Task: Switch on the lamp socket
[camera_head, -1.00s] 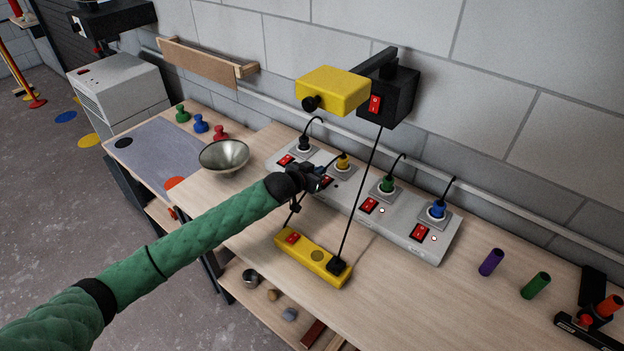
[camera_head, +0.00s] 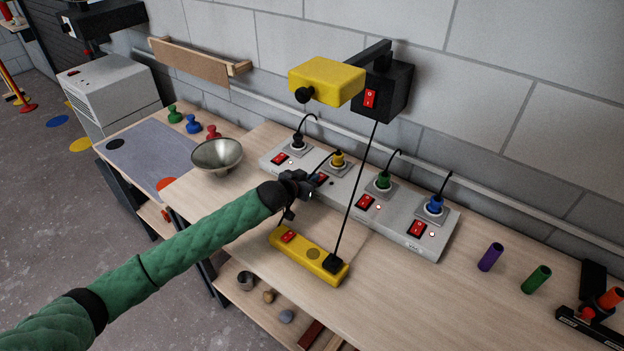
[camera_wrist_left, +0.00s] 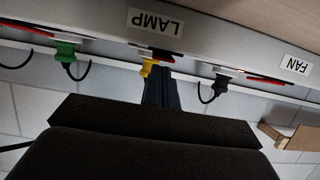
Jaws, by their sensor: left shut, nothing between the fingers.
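A grey socket strip (camera_head: 400,215) lies along the wall, with a red rocker switch beside each socket. The lamp socket holds the yellow plug (camera_head: 338,159); in the wrist view its label "LAMP" (camera_wrist_left: 156,22) appears upside down above the yellow plug (camera_wrist_left: 147,68). My left gripper (camera_head: 310,186) is shut and empty, just in front of the lamp socket's red switch (camera_head: 322,178), which it partly hides. I cannot tell whether they touch or which way that switch is tipped. In the wrist view the gripper's dark fingers (camera_wrist_left: 160,88) point toward the strip. My right gripper is out of view.
Black, green (camera_head: 383,181) and blue (camera_head: 435,206) plugs fill the neighbouring sockets. A yellow power bar (camera_head: 310,256) lies in front, its cable rising to a black wall box (camera_head: 385,93). A metal bowl (camera_head: 217,156) is at left.

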